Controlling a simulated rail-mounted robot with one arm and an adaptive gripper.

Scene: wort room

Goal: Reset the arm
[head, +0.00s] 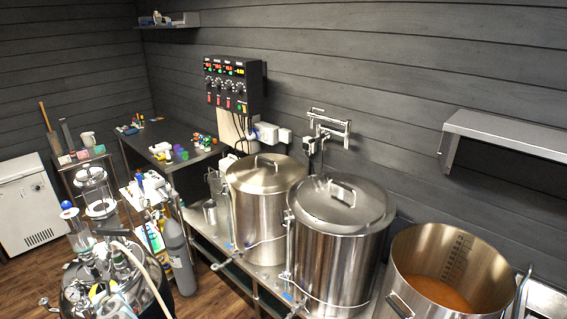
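My gripper and arm do not show in the head view, so I cannot see whether the gripper is open or shut, or whether it holds anything. The task names no other object.
Two lidded steel kettles (262,220) (335,250) and an open kettle (420,250) with orange-brown liquid line the wall. A control box (232,85) and a shelf (500,135) are on the wall. A gas cylinder (177,255) and a dark vessel with fittings (85,290) stand left.

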